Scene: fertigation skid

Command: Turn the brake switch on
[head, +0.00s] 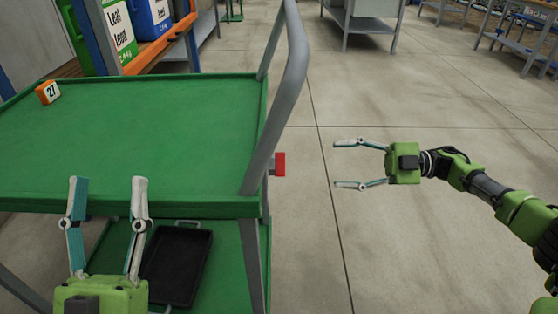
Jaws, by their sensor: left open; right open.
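A small red switch (279,164) sticks out from the right side of the green cart (160,205), by the foot of its grey handle; I take it to be the brake switch. Its setting cannot be told. My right gripper (348,164) is open and empty, to the right of the red switch and apart from it, with its fingers pointing left at it. My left gripper (108,190) is open and empty at the cart's front edge, with its fingers pointing away from me.
The grey handle (291,80) rises along the cart's right side. An orange block marked 27 (48,92) sits on the top shelf. A black tray (177,265) lies on the lower shelf. Shelving with containers (120,35) stands behind.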

